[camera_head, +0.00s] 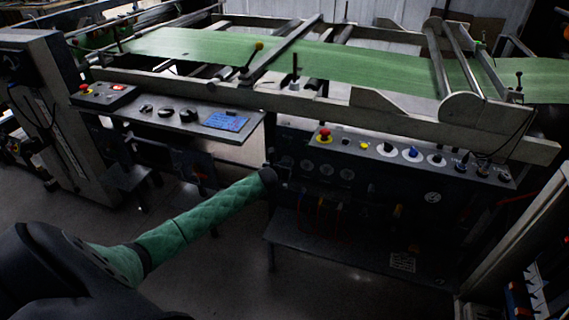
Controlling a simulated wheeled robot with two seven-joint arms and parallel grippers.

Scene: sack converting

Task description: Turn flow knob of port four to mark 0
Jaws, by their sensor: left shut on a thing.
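My left arm, in a green quilted sleeve, reaches from the lower left to the dark panel (375,185) under the machine frame. My left gripper (284,173) is at the panel's left end, small and dark. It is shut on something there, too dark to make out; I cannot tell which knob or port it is. Several round dials (327,169) sit in a row just right of the gripper. Port numbers and flow marks are not readable. My right gripper is not in view.
A top row on the panel has a red emergency button (324,135), a blue knob (412,152) and other knobs. Below is a dark shelf (335,250) with hanging red and yellow leads. A control shelf (215,122) with black knobs stands left. A green web (330,62) runs above.

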